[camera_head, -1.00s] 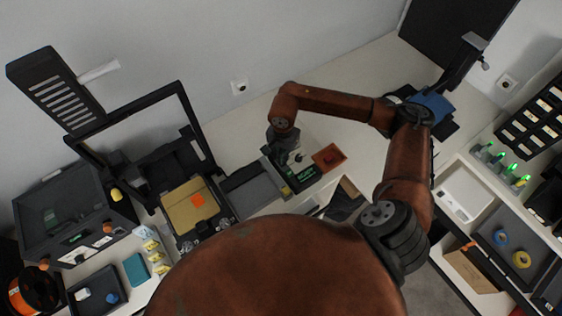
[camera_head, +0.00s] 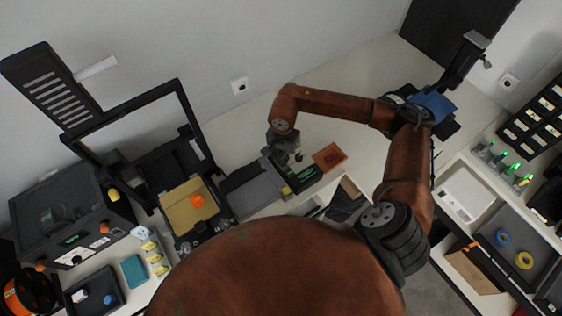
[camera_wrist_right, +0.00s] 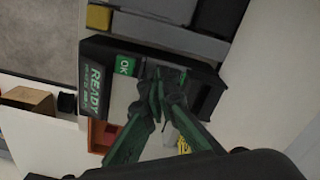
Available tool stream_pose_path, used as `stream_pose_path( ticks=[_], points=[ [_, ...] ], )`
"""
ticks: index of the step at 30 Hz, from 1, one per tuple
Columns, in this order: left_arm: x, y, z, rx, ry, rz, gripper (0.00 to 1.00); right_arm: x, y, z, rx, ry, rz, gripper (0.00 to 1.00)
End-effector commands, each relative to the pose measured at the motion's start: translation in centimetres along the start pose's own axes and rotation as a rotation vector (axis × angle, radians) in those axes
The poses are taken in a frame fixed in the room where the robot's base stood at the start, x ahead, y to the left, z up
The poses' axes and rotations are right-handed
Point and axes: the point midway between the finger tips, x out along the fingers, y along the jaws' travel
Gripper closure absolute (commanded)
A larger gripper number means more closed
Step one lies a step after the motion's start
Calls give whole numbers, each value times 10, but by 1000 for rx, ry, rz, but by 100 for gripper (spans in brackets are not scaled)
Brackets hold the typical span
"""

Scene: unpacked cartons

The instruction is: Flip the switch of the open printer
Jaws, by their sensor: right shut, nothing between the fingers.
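The open printer has a black upright frame (camera_head: 190,120) and a tan bed (camera_head: 180,213) with an orange piece (camera_head: 197,200) on it, in the head view. Right of it is a black unit with a lit green display (camera_head: 303,174); the wrist view shows its READY and OK screen (camera_wrist_right: 97,85). My right gripper (camera_head: 296,157) is over this unit. In the wrist view its green fingers (camera_wrist_right: 158,88) are shut and empty, close to the unit's face beside the OK patch. Contact cannot be told. The fingers hide part of the face, and I cannot make out a switch clearly. My left gripper is not in view.
An orange tray (camera_head: 329,157) sits right beside the unit. A dark enclosed machine (camera_head: 70,210) stands at the far left. A teal block (camera_head: 134,270) and small yellow-marked items (camera_head: 153,252) lie in front.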

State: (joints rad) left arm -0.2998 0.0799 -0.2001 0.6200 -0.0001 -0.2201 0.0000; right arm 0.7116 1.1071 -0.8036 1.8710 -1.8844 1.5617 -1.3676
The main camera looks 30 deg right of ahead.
Motion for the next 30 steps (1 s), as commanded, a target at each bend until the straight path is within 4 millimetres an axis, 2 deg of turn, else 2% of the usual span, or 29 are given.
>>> stream_pose_path(
  ticks=[18,30],
  points=[
    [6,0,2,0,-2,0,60,7,0,0,0,0,1,100],
    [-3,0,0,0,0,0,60,-19,0,-1,0,2,0,100]
  ],
)
